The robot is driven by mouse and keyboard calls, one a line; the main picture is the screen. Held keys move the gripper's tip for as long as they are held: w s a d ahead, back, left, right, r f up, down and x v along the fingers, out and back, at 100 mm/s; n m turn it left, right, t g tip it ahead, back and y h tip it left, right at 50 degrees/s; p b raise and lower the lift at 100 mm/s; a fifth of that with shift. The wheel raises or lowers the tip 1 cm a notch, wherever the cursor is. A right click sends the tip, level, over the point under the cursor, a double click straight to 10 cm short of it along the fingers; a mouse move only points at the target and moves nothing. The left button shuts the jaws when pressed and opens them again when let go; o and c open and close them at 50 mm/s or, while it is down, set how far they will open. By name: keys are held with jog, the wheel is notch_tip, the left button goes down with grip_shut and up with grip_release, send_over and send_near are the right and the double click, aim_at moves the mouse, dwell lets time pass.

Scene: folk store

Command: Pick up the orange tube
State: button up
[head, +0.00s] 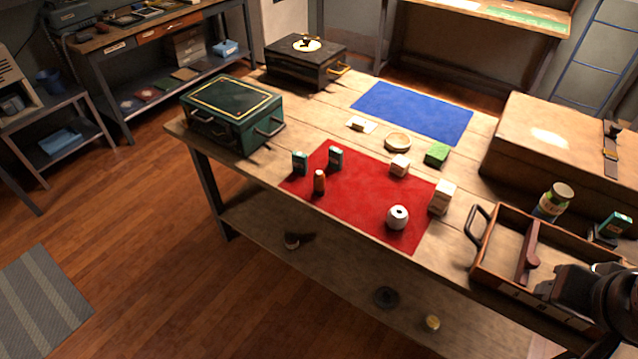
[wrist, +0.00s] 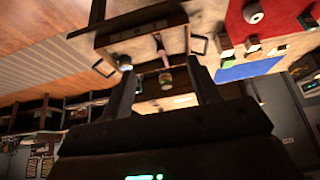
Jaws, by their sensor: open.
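A small orange-brown tube (head: 319,181) stands upright on the left part of the red mat (head: 360,208) in the head view. Two dark green boxes stand close behind it, one at its left (head: 299,163) and one at its right (head: 335,158). I cannot pick the tube out in the wrist view. My gripper (wrist: 163,70) is open, with its two dark fingers apart and nothing held between them. In the head view my dark arm end shows at the lower right, over the wooden tray and far from the tube.
The red mat also bears a white roll (head: 397,217) and pale boxes. A wooden tray (head: 480,268) with a jar (head: 553,203) nearby is at the right, before a large tan case (head: 560,140). A green case (head: 232,112) stands left. The blue mat (head: 412,110) is empty.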

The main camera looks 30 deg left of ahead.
jog(key=w+a+n+y, duration=0.2)
jog(key=w+a, duration=0.6)
jog(key=w, duration=0.3)
jog(key=n+y, duration=0.2)
jog(key=n, duration=0.3)
send_over(321, 177)
jog(key=s+d, duration=0.2)
jog(key=s, duration=0.1)
notch_tip(321, 177, down, 19)
jog(key=shift+w+a+f, duration=0.2)
jog(key=shift+a+f, duration=0.05)
jog(key=shift+f, duration=0.2)
jog(key=x, duration=0.5)
jog(key=shift+d, duration=0.1)
jog(key=shift+s+x, duration=0.15)
jog(key=shift+x, duration=1.2)
jog(key=shift+s+x, duration=0.2)
jog(key=shift+x, duration=1.1)
jog(key=shift+f, duration=0.2)
jog(key=shift+c, duration=0.5)
